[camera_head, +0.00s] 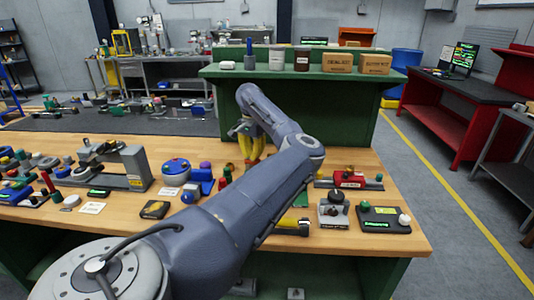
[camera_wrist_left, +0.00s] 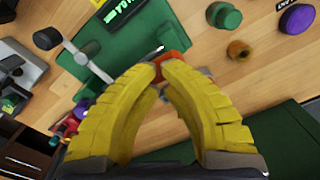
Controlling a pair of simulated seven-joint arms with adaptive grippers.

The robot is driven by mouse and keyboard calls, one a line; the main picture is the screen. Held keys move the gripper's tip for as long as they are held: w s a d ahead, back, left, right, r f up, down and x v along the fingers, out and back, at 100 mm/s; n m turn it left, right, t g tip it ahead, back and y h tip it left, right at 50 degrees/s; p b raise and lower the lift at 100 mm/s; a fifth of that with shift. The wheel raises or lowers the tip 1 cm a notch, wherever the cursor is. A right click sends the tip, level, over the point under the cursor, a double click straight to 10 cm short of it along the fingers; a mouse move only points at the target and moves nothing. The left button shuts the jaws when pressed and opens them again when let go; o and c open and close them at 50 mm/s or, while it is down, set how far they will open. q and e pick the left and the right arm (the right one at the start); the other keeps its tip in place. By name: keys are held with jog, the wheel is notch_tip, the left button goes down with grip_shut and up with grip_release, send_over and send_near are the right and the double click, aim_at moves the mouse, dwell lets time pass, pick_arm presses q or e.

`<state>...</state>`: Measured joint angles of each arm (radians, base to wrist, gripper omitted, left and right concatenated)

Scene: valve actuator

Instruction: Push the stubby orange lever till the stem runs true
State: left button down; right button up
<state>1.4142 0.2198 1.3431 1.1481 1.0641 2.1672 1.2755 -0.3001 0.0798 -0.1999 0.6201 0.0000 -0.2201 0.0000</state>
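The stubby orange lever (camera_wrist_left: 174,58) shows in the left wrist view just past my left fingertips, partly covered by them. I cannot tell whether they touch it. It is at the edge of a green body (camera_wrist_left: 105,62) with a small lit display (camera_wrist_left: 122,14). A pale rod (camera_wrist_left: 75,50) with a dark knob lies across this body; I cannot tell whether it is the stem. My left gripper (camera_wrist_left: 162,70) has its yellow fingers brought together at the tips. In the head view the left gripper (camera_head: 249,150) points down over the bench, and my arm hides the lever there. My right gripper is not in view.
A green cap (camera_wrist_left: 224,17), a purple knob (camera_wrist_left: 297,18) and a brass fitting (camera_wrist_left: 238,50) are near the fingers. On the wooden bench (camera_head: 375,238) a blue round device (camera_head: 176,171) stands left and a red device (camera_head: 349,180) right. A green shelf (camera_head: 340,102) rises behind.

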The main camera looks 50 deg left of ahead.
pick_arm(q)
jog(key=shift+s+a+f, duration=0.1)
jog(key=shift+a+f, duration=0.05)
jog(key=shift+f, duration=1.45)
dwell(0.8)
jog(key=shift+r, duration=0.15)
dwell(0.4)
jog(key=shift+w+d+r, duration=0.3)
jog(key=shift+d+r, duration=0.05)
jog(key=shift+r, duration=1.5)
jog(key=shift+w+d+r, duration=0.3)
jog(key=shift+w+r, duration=0.05)
jog(key=shift+r, duration=1.5)
jog(key=shift+w+d+r, duration=0.3)
jog(key=shift+d+r, duration=0.05)
jog(key=shift+r, duration=1.5)
jog(key=shift+r, duration=0.15)
notch_tip(320, 180, up, 5)
send_over(252, 162)
jog(key=w, duration=0.3)
jog(key=shift+s+d, duration=0.2)
jog(key=shift+d, duration=0.25)
